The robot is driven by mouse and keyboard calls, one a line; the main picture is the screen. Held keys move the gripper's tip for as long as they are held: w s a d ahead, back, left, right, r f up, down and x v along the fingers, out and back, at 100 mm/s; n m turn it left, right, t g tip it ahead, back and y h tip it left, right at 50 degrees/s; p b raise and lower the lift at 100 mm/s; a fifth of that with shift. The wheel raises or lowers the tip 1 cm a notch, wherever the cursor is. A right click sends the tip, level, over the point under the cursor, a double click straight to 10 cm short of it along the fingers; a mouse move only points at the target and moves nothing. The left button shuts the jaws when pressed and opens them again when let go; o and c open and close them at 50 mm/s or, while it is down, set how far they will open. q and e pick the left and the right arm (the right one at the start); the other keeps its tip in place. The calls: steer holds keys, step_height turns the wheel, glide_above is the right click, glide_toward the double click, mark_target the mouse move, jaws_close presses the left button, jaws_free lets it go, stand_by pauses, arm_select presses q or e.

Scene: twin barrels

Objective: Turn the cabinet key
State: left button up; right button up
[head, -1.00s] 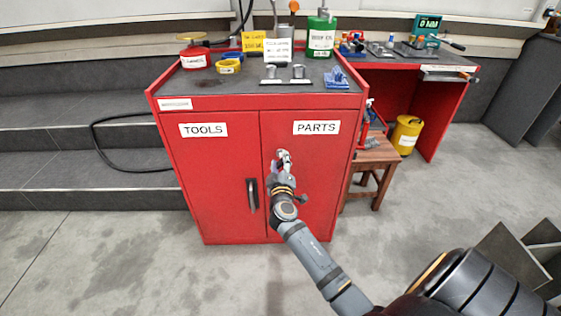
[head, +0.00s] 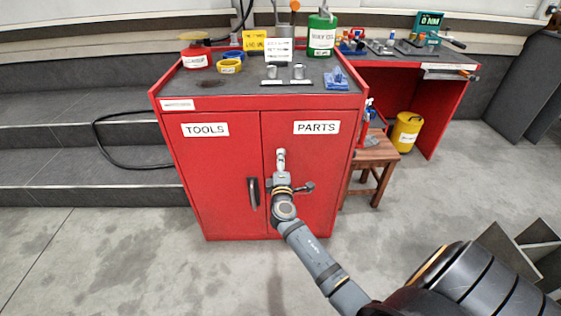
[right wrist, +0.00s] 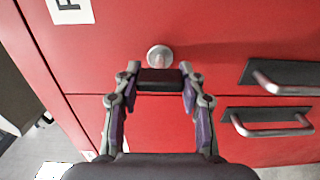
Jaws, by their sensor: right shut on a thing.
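The red cabinet (head: 222,175) has two shut doors marked TOOLS and PARTS. A round silver lock (right wrist: 159,52) sits on the PARTS door, near the seam between the doors. My right gripper (head: 281,166) is in front of that door. In the right wrist view its two fingers are closed on the sides of the black key head (right wrist: 160,80), which stands directly in front of the lock. The key's shaft cannot be made out. In the head view the gripper hides most of the key. My left gripper is not in view.
Dark door handles stand out beside the seam; the TOOLS handle (head: 253,194) is left of my right gripper. Cans, tape and sockets crowd the cabinet top. A wooden stool (head: 372,160) and a red workbench (head: 455,105) stand to the right. The floor in front is clear.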

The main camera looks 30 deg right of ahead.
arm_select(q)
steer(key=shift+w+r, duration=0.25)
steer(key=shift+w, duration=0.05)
arm_select(e)
steer(key=o, duration=1.2)
steer(key=shift+c, duration=0.2)
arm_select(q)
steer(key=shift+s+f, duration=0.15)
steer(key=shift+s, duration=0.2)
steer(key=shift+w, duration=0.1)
arm_select(e)
steer(key=shift+s+a+f, duration=0.1)
steer(key=shift+s+a, duration=0.1)
steer(key=shift+s, duration=0.05)
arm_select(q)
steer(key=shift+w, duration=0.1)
arm_select(e)
steer(key=v, duration=1.1)
steer(key=shift+s, duration=0.2)
